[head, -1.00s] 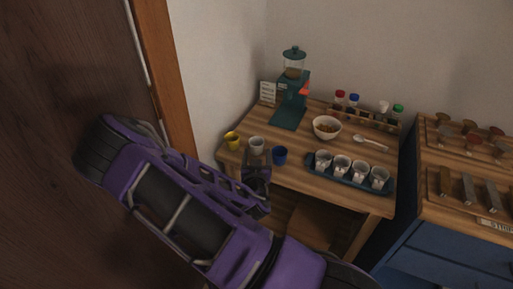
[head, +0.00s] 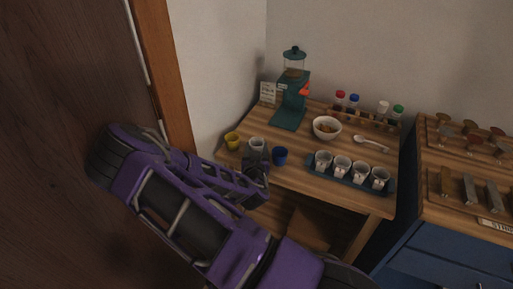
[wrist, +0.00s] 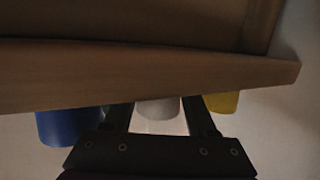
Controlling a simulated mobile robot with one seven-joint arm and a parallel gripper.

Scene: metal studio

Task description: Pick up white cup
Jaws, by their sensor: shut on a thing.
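The white cup (head: 257,143) stands upright at the near left of the wooden table, between a yellow cup (head: 232,140) and a blue cup (head: 280,155). My gripper (head: 257,156) is at the cup from the near side and is shut on it. In the wrist view the white cup (wrist: 158,108) sits between my two fingers, with the blue cup (wrist: 70,127) to its left and the yellow cup (wrist: 222,102) to its right. My gripper hides the lower part of the white cup in the head view.
A tray (head: 350,178) with several white cups stands at the table's right front. A bowl (head: 327,128), a spoon (head: 371,143) and a green grinder (head: 291,101) stand farther back. A dark wooden panel (head: 65,120) is close on the left of my arm.

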